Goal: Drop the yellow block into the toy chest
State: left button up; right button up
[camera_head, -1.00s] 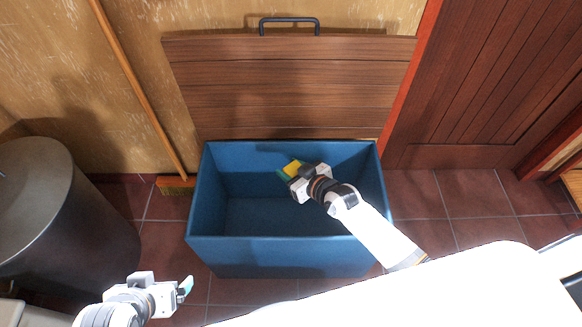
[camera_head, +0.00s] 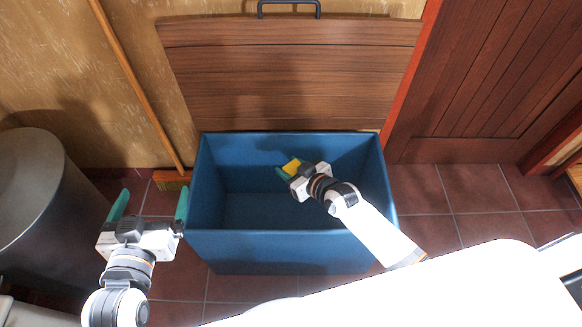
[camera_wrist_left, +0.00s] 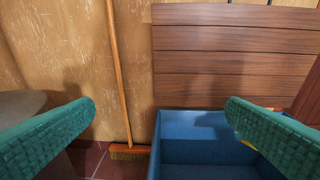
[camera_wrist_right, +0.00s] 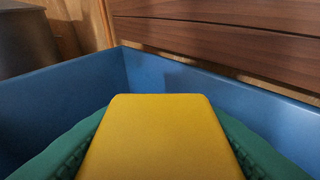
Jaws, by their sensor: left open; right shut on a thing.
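The toy chest (camera_head: 290,240) is a blue box with its brown wooden lid (camera_head: 290,75) raised against the wall. My right gripper (camera_head: 286,170) is shut on the yellow block (camera_head: 292,165) and holds it over the chest opening. In the right wrist view the yellow block (camera_wrist_right: 160,135) fills the lower middle between green fingers, with blue chest walls around it. My left gripper (camera_head: 150,207) is open and empty, outside the chest at its left front. The left wrist view shows its two green fingers wide apart, with the chest (camera_wrist_left: 205,130) beyond.
A broom (camera_head: 140,90) leans on the wall left of the chest. A grey metal bin (camera_head: 40,215) stands at the far left, near my left gripper. A wooden door (camera_head: 500,80) is at the right. Tiled floor (camera_head: 470,190) is clear right of the chest.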

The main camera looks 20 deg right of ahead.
jog(key=shift+f+b, duration=0.85)
jog(key=shift+f, duration=0.1)
pick_arm(q)
notch_tip(320, 180, up, 8)
jog(key=d+t+h, duration=0.1)
jog(key=t, duration=0.4)
jog(key=shift+d+t+h, duration=0.15)
jog(key=shift+t+h, duration=0.15)
jog(key=shift+t, duration=0.1)
pick_arm(e)
jog(key=o, duration=1.1)
pick_arm(q)
jog(key=shift+f, duration=0.1)
pick_arm(e)
jog(key=shift+s+d, duration=0.1)
jog(key=shift+s+d+r, duration=0.1)
jog(key=shift+s, duration=0.1)
pick_arm(q)
jog(key=s+a+f+g+y+p, duration=0.1)
jog(key=s+f+g+p, duration=0.1)
jog(key=f+g, duration=0.3)
jog(key=s+a+f+g+y+p, duration=0.2)
jog(key=f+g, duration=0.4)
jog(key=f, duration=0.3)
jog(key=shift+s+a, duration=0.15)
jog(key=shift+a, duration=0.1)
pick_arm(e)
jog(key=shift+v, duration=5.6)
